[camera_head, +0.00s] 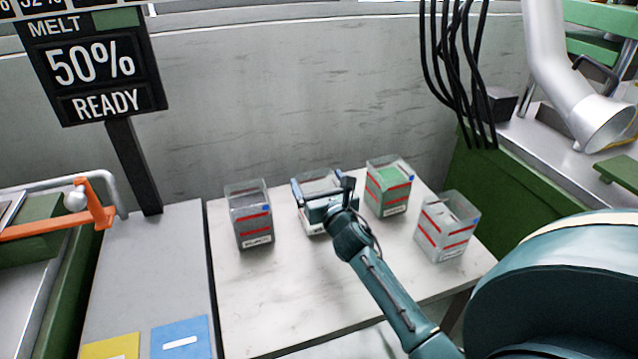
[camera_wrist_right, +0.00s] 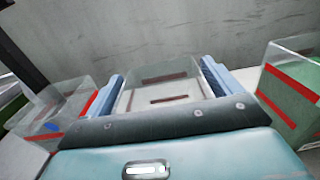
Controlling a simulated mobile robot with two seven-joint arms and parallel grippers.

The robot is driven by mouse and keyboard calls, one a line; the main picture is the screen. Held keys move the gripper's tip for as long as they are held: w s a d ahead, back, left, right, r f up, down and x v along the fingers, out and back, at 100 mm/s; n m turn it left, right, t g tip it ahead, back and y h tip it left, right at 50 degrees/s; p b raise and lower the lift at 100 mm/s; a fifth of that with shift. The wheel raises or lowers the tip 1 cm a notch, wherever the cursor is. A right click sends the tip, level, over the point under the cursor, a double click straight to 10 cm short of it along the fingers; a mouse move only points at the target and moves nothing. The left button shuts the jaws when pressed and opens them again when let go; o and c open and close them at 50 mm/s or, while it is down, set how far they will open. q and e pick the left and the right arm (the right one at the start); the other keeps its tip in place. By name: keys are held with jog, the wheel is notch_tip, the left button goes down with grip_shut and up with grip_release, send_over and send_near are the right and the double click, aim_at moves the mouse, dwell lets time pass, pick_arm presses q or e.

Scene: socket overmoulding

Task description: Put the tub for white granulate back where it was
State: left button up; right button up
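A clear tub with whitish contents (camera_head: 318,181) is in the row of tubs on the white marbled table (camera_head: 290,300). My right gripper (camera_head: 322,190) reaches over it from the front, one finger along each side. In the right wrist view, the tub (camera_wrist_right: 163,88) fills the space between the fingers (camera_wrist_right: 163,85), and they look close against its walls. It looks upright, its base on or very near the table. My gripper hides its front and label. My left gripper is not in view.
A dark-grey granulate tub (camera_head: 250,218) stands left of it and a green one (camera_head: 389,188) right. Another pale tub (camera_head: 446,228) stands further right. A sign (camera_head: 95,65) reads MELT 50% READY. Black cables (camera_head: 460,70) hang behind. The table's front is clear.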

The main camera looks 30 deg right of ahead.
jog(key=shift+o, duration=0.9)
jog(key=shift+r, duration=0.1)
jog(key=v, duration=1.2)
jog(key=shift+r, duration=0.1)
